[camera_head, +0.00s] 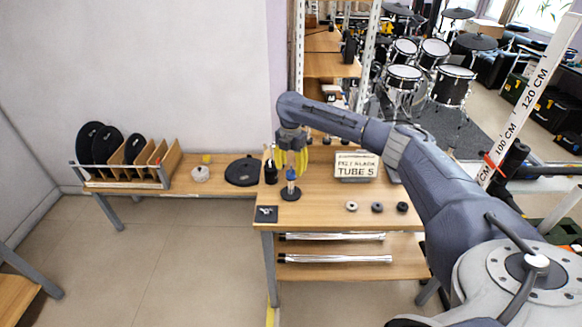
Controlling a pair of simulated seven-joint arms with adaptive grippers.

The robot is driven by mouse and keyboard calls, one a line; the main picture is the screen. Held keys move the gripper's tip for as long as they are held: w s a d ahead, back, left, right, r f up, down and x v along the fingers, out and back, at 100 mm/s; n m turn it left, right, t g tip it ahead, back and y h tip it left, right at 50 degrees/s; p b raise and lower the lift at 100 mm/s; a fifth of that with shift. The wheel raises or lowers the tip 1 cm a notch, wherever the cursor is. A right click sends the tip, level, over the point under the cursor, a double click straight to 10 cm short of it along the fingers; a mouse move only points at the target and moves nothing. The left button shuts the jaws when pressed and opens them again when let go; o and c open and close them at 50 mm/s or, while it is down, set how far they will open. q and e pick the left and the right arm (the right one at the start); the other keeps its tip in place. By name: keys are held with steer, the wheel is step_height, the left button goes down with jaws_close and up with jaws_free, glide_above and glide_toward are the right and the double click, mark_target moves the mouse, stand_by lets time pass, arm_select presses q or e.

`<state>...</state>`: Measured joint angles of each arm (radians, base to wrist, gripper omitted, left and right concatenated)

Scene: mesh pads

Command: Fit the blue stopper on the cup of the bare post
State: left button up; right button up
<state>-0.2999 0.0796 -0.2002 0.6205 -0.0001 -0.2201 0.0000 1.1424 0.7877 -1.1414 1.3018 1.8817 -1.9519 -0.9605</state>
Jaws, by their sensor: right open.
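A blue stopper (291,174) shows at the top of a short post that stands upright on a round dark base (290,194), near the left front of the wooden table. My right gripper (291,167), with yellow fingers, points down from above. Its fingers are open, with their tips close to the blue stopper's top. At this size I cannot tell whether they touch it, or how the stopper sits on the post's cup. The cup itself is not clearly visible. My left gripper is not in view.
A black holder (271,174) stands just left of the post. A black pad (243,171) lies farther left. A sign (356,166) and three small rings (377,207) are to the right. A dark card (266,214) lies in front. A rack (125,182) holds black discs.

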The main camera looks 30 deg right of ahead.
steer(key=shift+r, duration=0.1)
step_height(320, 180, up, 12)
stand_by(0.6)
steer(key=shift+a, duration=0.1)
stand_by(0.3)
